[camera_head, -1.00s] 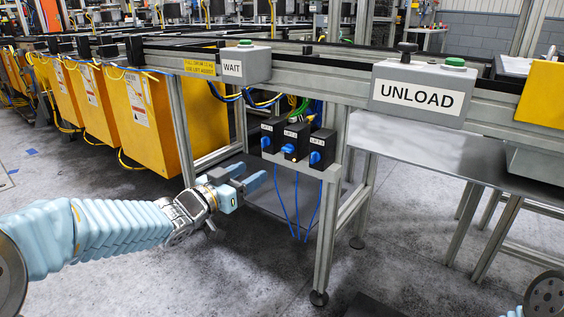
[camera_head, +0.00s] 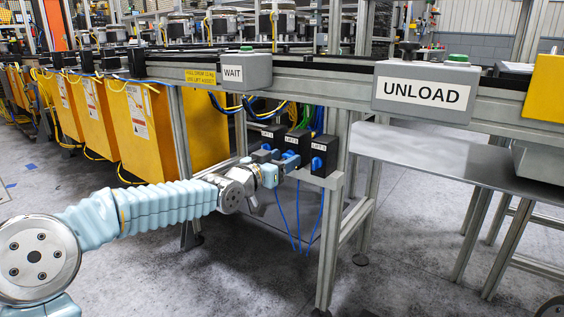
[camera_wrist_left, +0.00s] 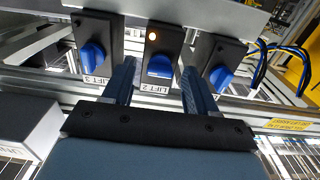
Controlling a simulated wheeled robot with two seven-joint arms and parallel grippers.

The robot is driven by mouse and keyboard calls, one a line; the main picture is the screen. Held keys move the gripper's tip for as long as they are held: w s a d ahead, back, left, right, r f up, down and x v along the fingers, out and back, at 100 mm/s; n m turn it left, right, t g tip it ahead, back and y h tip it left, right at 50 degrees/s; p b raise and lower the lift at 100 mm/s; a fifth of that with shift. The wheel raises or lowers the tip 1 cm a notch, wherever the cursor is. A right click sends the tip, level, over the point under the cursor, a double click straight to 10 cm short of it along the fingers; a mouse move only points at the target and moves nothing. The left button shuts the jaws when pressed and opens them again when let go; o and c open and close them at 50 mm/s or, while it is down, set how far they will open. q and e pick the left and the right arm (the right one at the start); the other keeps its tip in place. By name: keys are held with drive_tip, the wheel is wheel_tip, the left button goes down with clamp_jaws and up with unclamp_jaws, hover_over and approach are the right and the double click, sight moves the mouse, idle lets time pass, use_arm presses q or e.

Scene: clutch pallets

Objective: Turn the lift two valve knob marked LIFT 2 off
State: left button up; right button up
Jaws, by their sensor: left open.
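The LIFT 2 valve box (camera_head: 294,141) is the middle one of three black boxes on the frame post. Its blue knob (camera_wrist_left: 160,67) shows in the left wrist view, above the LIFT 2 label (camera_wrist_left: 152,88), with a small orange light (camera_wrist_left: 152,37) lit beside it. My left gripper (camera_head: 284,160) is at the boxes in the head view and partly covers the LIFT 2 knob. In the left wrist view my left gripper (camera_wrist_left: 160,82) is open, one finger on each side of that knob. I cannot tell whether the fingers touch it. My right gripper is out of view.
The LIFT 3 knob (camera_wrist_left: 92,57) and LIFT 1 knob (camera_wrist_left: 220,77) sit close outside the fingers. Blue hoses (camera_head: 298,215) hang below the boxes. The WAIT box (camera_head: 245,69) and UNLOAD box (camera_head: 424,93) are on the rail above. Yellow bins (camera_head: 185,125) stand left.

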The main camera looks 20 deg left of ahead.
use_arm(q)
drive_tip(key=c, duration=1.1)
drive_tip(key=shift+o, duration=0.2)
